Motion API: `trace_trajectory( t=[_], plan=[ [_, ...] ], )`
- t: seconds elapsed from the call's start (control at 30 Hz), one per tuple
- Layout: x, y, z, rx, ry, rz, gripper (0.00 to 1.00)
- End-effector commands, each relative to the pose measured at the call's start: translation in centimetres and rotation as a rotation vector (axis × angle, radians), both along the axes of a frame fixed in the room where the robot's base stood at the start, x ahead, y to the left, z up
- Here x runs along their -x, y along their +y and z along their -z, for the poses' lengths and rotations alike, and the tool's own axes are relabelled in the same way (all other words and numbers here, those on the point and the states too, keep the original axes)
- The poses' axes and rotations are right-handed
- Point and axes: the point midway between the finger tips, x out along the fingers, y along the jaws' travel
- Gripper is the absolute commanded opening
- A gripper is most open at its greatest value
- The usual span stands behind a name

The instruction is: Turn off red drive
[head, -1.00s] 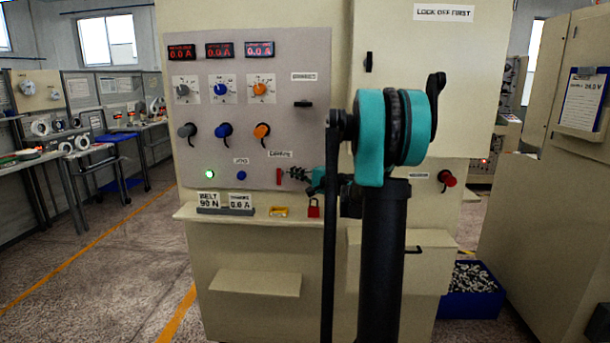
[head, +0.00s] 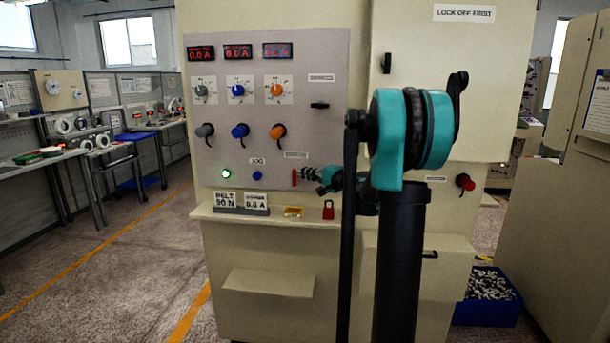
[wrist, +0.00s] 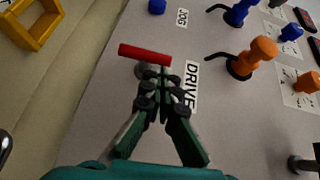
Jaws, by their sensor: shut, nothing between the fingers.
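The red drive handle (head: 294,178) is a small bar standing upright low on the grey control panel. In the wrist view the same red handle (wrist: 145,54) lies across the picture beside the DRIVE label (wrist: 191,86). My gripper (head: 308,174) is just right of the handle in the head view. In the wrist view my gripper (wrist: 155,73) is shut and empty, its tips right at the handle's near side. I cannot tell whether they touch it. The tips partly cover the handle's round base.
Orange (head: 277,132), blue (head: 240,131) and grey (head: 205,131) knobs sit above. A lit green lamp (head: 226,173) and blue JOG button (head: 257,176) are left of the handle. A red padlock (head: 328,210) and yellow tray (head: 293,212) are on the ledge below.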

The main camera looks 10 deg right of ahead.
Motion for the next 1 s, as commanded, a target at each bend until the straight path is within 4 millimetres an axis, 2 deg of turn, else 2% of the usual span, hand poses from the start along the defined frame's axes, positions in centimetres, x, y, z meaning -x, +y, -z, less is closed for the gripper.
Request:
trace_trajectory(
  t=[1.0],
  plan=[
    [-0.21, 0.80, -1.00, 0.238, 0.076, -0.003, 0.00]
  ],
)
